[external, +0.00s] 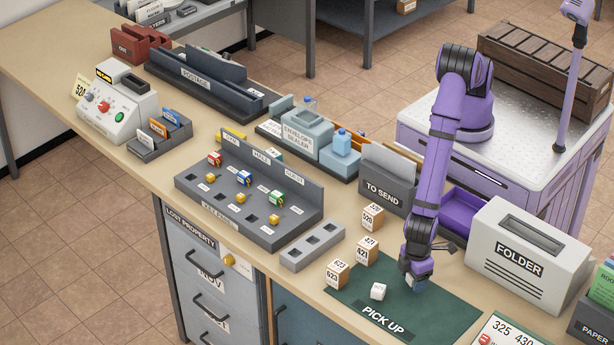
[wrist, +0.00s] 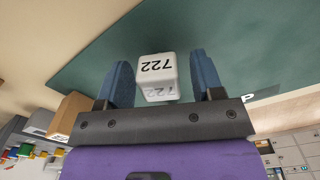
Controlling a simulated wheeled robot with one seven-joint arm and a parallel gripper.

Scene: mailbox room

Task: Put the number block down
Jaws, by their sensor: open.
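The number block is a small white cube (external: 378,291) on the green PICK UP mat (external: 450,307). In the wrist view the block (wrist: 157,72) shows "722" upside down on two faces, lined up between my two blue fingers. My gripper (external: 417,285) is low over the mat, just right of the block in the external view, with a visible gap between them. In the wrist view my gripper (wrist: 160,80) has its fingers spread, with space on both sides of the block.
Several brown number blocks (external: 337,273) stand at the mat's left and back edges. A grey tray with square holes (external: 312,246) lies left of them. The white FOLDER box (external: 528,258) and purple tray (external: 470,212) are close to my arm on the right and behind.

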